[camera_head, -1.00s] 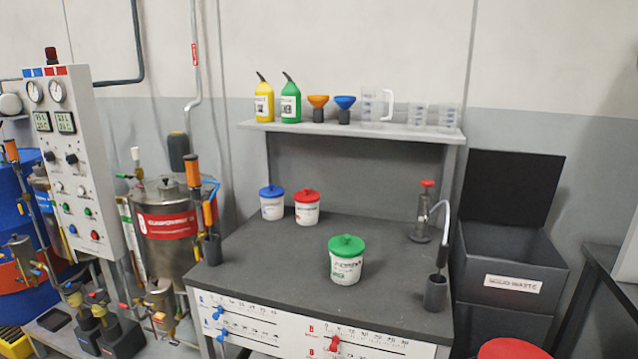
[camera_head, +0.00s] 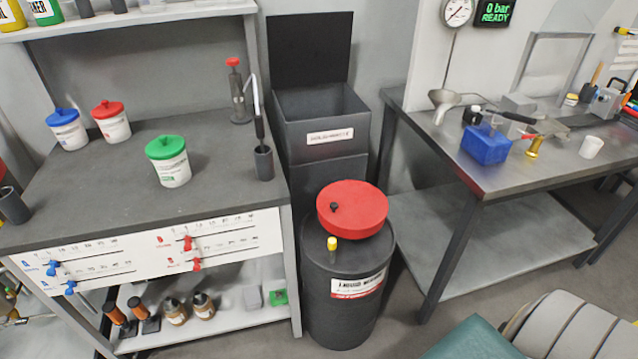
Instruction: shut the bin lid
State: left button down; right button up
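The solid waste bin (camera_head: 320,155) is a dark grey box between the two benches, with a white label on its front. Its black lid (camera_head: 309,48) stands upright at the back, so the bin is open and I see into its top. Neither of my grippers shows in the head view.
A black liquid waste drum (camera_head: 345,290) with a red round lid (camera_head: 352,209) stands in front of the bin. The left workbench (camera_head: 120,210) holds white tubs with coloured lids. A metal table (camera_head: 540,175) is on the right. Open floor lies between drum and table.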

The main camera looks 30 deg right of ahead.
aim_at(309, 49)
jog(key=i, duration=0.25)
jog(key=i+z, duration=0.9)
jog(key=k+j, duration=0.05)
jog(key=k, duration=0.05)
